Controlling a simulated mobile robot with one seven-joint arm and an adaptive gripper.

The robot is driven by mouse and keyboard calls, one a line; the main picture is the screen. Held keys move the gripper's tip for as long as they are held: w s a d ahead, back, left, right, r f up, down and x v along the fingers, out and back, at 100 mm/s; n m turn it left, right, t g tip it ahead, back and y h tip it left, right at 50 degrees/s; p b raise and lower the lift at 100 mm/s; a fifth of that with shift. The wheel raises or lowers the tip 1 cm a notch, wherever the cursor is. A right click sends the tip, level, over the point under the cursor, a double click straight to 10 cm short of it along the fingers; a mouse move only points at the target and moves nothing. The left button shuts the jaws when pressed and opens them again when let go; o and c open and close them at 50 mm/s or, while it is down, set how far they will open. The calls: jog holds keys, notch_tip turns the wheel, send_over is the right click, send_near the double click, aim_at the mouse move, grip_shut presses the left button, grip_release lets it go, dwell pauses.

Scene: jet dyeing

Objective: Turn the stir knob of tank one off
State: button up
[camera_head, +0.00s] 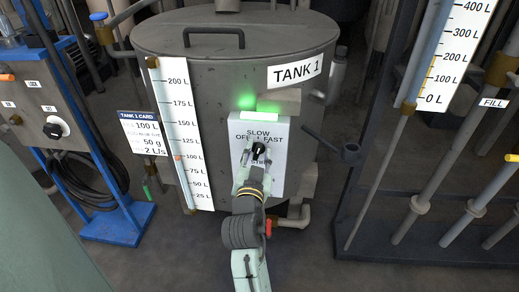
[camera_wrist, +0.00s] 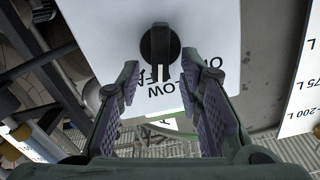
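Tank one (camera_head: 225,80) is a dark grey vessel with a "TANK 1" label. On its front is a white stir panel (camera_head: 279,165) marked SLOW, OFF and FAST; its lower lettering is partly hidden by my gripper. The black stir knob (camera_head: 259,148) sits mid-panel; it also shows in the wrist view (camera_wrist: 160,42). The lamp (camera_head: 259,115) above the panel glows green. My gripper (camera_wrist: 158,78) is open in front of the panel, with its padded fingers apart on either side of the knob's line and nothing between them.
A level scale (camera_head: 180,130) and a tank card (camera_head: 142,133) stand left of the panel. A blue cart (camera_head: 120,222) with a control box and cables is at far left. Pipes and a metal frame (camera_head: 380,150) stand at right.

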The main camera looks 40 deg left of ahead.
jog(key=shift+c, duration=0.5)
grip_shut()
